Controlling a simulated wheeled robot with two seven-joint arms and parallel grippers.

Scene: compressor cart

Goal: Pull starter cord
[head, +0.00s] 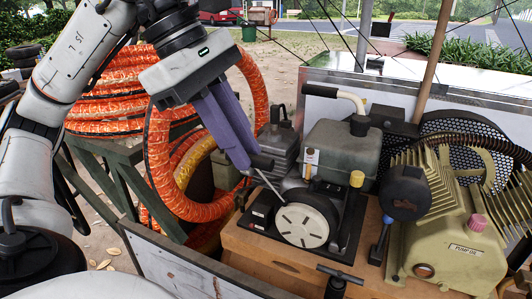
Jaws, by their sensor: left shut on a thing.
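My left gripper (246,162) comes in from the upper left with its purple fingers pointing down. It is shut on the black starter handle (263,162), which sticks out to the right of the fingertips. A thin pale starter cord (270,184) runs from the handle down to the right, to the engine's round white recoil cover (302,225). The cord looks straight, and the handle is apart from the cover. The engine (341,148) sits on the wooden cart deck (270,250). My right gripper does not show.
A yellowish compressor pump (455,245) with a black round filter (405,192) stands right of the engine. Orange hose coils (110,95) lie on a green stand at left. A metal panel (430,88) closes the back. A black T-handle (338,280) stands at the front.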

